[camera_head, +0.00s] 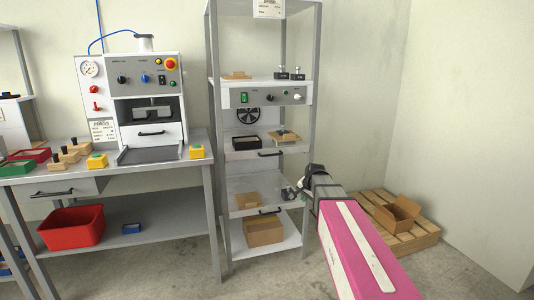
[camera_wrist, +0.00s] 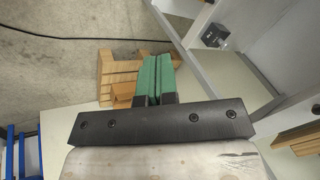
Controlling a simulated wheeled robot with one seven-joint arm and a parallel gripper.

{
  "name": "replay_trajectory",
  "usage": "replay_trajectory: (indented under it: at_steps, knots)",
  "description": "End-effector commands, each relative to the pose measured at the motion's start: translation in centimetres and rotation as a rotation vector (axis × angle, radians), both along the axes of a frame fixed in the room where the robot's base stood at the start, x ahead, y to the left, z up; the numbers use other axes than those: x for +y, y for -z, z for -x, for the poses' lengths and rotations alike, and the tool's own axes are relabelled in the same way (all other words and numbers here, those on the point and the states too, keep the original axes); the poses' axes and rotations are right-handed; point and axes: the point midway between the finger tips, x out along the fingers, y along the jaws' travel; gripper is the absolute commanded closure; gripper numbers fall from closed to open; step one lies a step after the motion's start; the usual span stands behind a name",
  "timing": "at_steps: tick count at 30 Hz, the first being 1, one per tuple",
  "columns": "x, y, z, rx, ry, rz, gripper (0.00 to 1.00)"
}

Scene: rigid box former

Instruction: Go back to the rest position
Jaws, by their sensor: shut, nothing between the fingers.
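My gripper (camera_wrist: 156,62) shows in the wrist view with its two green fingers together and nothing between them. In the head view my arm reaches in from the lower right, and my gripper (camera_head: 289,194) is small and dark beside the right upright of the grey shelf rack (camera_head: 214,150), near its lower shelves. I cannot tell whether it touches the rack. In the wrist view a rack post runs close to the right of the fingers.
A workbench (camera_head: 180,170) with a press (camera_head: 148,100) stands left of the rack. A wooden pallet (camera_head: 415,240) with an open cardboard box (camera_head: 397,214) lies on the floor behind my arm, near the wall. The rack holds a black tray (camera_head: 246,142) and a lower cardboard box (camera_head: 264,232).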

Motion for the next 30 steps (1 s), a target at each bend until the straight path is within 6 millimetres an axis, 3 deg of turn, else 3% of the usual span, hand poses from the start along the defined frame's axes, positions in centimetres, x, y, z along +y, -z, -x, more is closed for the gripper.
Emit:
replay_trajectory:
  at_steps: [1,9,12,15,20,30]
  knots:
    - [0.0,2.1,3.4,0.037,-0.059,0.037,1.00]
    - [-0.5,10.4,16.6,0.228,-0.424,0.209,1.00]
    - [-0.8,12.2,20.5,0.286,-0.540,0.246,1.00]
    - [-0.9,13.3,23.3,0.329,-0.626,0.267,1.00]
    - [-1.1,14.1,25.1,0.359,-0.692,0.283,1.00]
    - [-1.1,14.2,25.1,0.360,-0.698,0.284,1.00]
